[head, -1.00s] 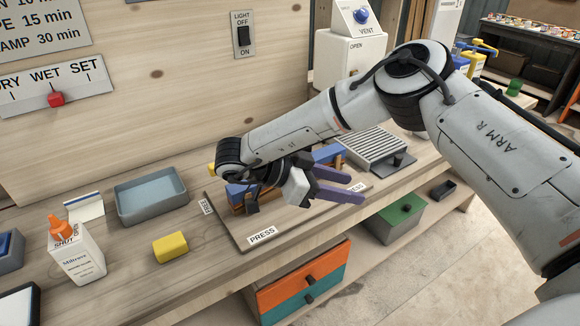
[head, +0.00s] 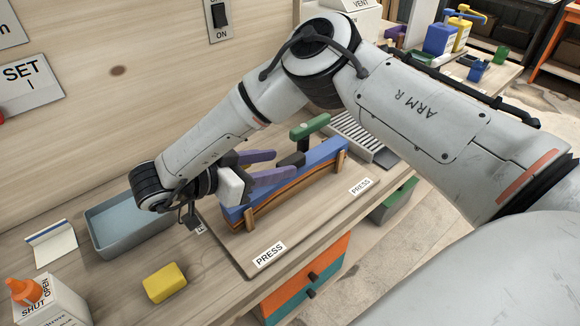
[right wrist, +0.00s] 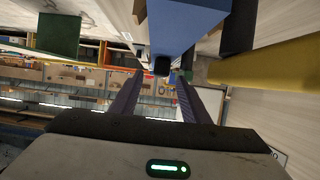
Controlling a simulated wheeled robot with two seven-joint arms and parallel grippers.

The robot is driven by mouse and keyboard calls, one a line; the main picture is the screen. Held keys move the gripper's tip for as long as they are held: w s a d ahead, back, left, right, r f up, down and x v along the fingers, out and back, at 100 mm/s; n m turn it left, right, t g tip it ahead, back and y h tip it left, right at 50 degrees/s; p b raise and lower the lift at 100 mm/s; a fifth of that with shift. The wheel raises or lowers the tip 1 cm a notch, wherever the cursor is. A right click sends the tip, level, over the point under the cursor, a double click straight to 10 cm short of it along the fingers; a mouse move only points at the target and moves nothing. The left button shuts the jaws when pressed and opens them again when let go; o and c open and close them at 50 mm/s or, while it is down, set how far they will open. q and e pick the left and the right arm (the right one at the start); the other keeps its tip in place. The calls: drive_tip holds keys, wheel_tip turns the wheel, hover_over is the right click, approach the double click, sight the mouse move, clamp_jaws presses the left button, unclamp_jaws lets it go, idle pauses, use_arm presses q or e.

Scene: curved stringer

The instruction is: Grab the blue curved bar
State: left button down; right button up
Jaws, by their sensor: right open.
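The blue curved bar (head: 325,156) lies along a wooden press board (head: 300,230), over an orange curved strip, between upright wooden posts. My right gripper (head: 286,164) has two purple fingers spread apart, with nothing held between them. It is above and beside the bar's wall side, toward its left half, and hides part of it. In the right wrist view a blue surface (right wrist: 185,25), probably the bar, shows ahead of the open fingers (right wrist: 160,75). My left gripper is not in view.
A green-handled clamp (head: 310,127) with a black part stands close to the fingers. A ribbed grey rack (head: 362,137) is behind right.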

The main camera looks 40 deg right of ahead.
sight(285, 162)
drive_tip(key=p+x, duration=0.1)
drive_tip(key=x, duration=0.4)
drive_tip(key=shift+d+f, duration=0.2)
drive_tip(key=shift+w, duration=0.1)
drive_tip(key=c, duration=1)
